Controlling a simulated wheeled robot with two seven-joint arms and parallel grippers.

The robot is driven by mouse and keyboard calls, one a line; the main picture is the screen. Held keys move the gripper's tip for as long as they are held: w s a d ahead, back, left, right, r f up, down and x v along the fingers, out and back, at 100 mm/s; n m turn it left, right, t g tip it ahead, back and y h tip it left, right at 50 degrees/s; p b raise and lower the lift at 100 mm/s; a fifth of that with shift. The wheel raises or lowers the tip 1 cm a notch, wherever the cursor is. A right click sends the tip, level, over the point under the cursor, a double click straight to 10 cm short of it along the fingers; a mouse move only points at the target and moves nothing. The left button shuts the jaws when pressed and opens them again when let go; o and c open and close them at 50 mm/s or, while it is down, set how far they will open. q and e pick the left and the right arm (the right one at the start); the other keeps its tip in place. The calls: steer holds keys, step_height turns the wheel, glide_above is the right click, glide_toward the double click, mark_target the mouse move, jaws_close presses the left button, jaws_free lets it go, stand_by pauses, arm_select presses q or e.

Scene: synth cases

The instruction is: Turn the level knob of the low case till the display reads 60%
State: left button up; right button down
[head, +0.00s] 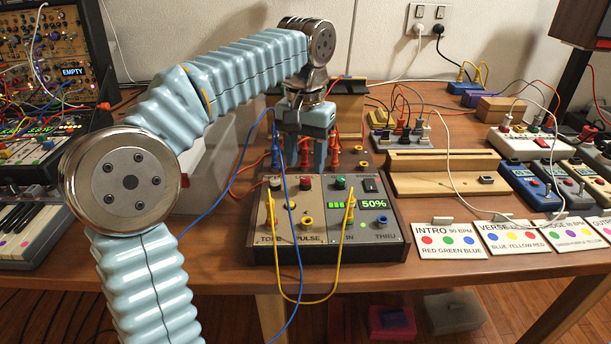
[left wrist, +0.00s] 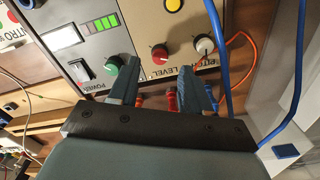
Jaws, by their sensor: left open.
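The low case (head: 384,238) sits on the wooden table, and its green display (head: 373,204) reads 50%. Its red level knob (left wrist: 160,53) shows beside the LEVEL label in the left wrist view. A green knob (left wrist: 112,65) and a white knob (left wrist: 205,43) flank it. My left gripper (head: 312,165) points down at the rear part of the case. In the left wrist view its open fingers (left wrist: 155,88) have the red knob ahead of the gap between them, apparently not touching it. The fingers partly hide the panel's rear edge. My right gripper is not in view.
A yellow patch cable (head: 303,301) hangs across the case front, and a blue cable (head: 295,215) runs close by the left gripper. Red plugs (head: 335,150) stand behind the case. A wooden stand (head: 440,180) and cards (head: 448,240) are at right.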

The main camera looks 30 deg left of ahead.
mark_target(305, 179)
arm_select(q)
steer(key=shift+f, duration=2)
